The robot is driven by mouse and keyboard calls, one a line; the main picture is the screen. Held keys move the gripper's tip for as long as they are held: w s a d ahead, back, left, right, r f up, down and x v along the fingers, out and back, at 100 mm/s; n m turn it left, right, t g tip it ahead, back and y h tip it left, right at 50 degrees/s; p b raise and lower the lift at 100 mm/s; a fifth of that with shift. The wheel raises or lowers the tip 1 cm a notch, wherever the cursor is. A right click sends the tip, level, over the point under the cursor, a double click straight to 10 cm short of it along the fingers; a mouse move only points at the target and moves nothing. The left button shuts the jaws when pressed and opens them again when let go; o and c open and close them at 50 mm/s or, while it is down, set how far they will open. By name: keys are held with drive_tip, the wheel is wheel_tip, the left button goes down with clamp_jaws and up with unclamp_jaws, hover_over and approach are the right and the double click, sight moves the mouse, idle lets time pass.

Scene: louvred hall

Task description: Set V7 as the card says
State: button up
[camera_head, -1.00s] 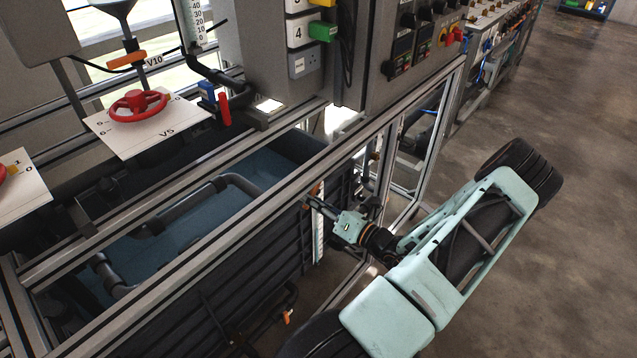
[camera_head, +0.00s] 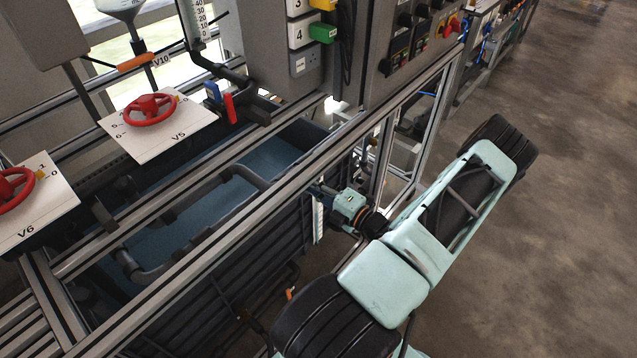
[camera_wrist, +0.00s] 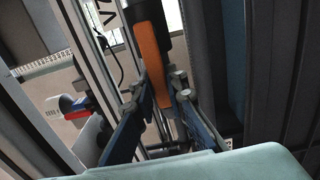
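An orange lever handle (camera_wrist: 152,55) hangs in the upper middle of the wrist view, with its lower end between my fingers. A white label (camera_wrist: 107,12) beside it shows part of a "V"; its number is cut off, so I cannot tell whether this is V7. My gripper (camera_wrist: 157,92) is open, its two dark blue fingers standing apart on either side of the handle's end; contact cannot be made out. In the head view my gripper (camera_head: 322,193) is low at the tank's side, its tips largely hidden. I see no readable card.
The red handwheels V5 (camera_head: 152,108) and V6 (camera_head: 14,190) and orange lever V10 (camera_head: 136,62) are on the left. A metal frame rail (camera_head: 250,180) runs above the blue tank (camera_head: 180,222). Another small orange part (camera_head: 291,292) sits lower down. Floor (camera_head: 570,200) is clear at right.

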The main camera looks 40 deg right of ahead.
drive_tip(key=o, duration=0.5)
drive_tip(key=shift+c, duration=0.2)
drive_tip(key=s, duration=0.7)
drive_tip(key=shift+d, duration=0.3)
